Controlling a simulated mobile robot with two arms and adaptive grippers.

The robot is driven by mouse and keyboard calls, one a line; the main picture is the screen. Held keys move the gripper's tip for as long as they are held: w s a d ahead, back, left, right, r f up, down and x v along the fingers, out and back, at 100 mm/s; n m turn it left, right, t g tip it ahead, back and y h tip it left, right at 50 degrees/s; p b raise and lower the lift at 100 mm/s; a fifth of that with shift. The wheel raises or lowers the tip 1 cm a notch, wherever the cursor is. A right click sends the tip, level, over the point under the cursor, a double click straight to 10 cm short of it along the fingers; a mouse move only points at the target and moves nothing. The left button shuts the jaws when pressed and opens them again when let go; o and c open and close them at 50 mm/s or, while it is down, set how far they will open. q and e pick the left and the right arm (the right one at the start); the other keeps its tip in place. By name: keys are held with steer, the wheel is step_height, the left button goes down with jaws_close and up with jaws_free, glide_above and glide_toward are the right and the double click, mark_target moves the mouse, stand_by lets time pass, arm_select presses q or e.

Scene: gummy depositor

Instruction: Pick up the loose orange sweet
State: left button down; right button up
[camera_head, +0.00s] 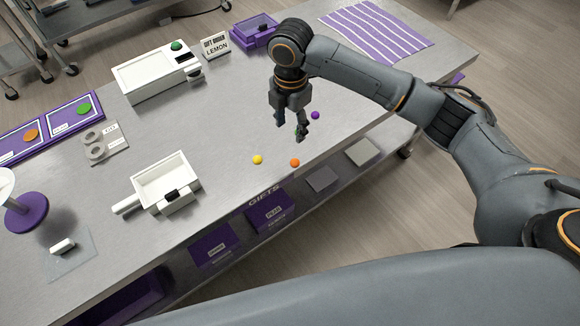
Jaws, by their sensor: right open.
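The loose orange sweet (294,163) is a small ball on the metal table near its front edge. A yellow sweet (257,160) lies to its left, and a purple sweet (315,115) lies up and to its right. My right gripper (290,131) points down above the table, just behind the orange sweet and apart from it. Its fingers are open with nothing seen between them. My left gripper is not in the view.
A white tray with a handle (165,183) stands left of the sweets. Behind are a white machine with a green button (155,75), a "LEMON" sign (216,46) and a purple striped mat (376,30). Purple gift boxes (270,211) sit on a shelf below the edge.

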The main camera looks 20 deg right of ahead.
steer(key=p, duration=0.1)
glide_above(295, 160)
steer(key=a, duration=0.1)
step_height(295, 160, down, 8)
steer(key=shift+f, duration=0.1)
steer(key=f, duration=0.2)
steer(key=d+f+p, duration=0.1)
steer(key=f, duration=0.1)
steer(key=shift+s+f, duration=0.1)
steer(key=shift+f, duration=0.15)
steer(key=shift+f+p, duration=0.3)
steer(key=shift+f, duration=0.15)
steer(key=shift+c, duration=0.2)
steer(key=c, duration=0.8)
steer(key=shift+r, duration=0.15)
steer(key=shift+c, duration=0.3)
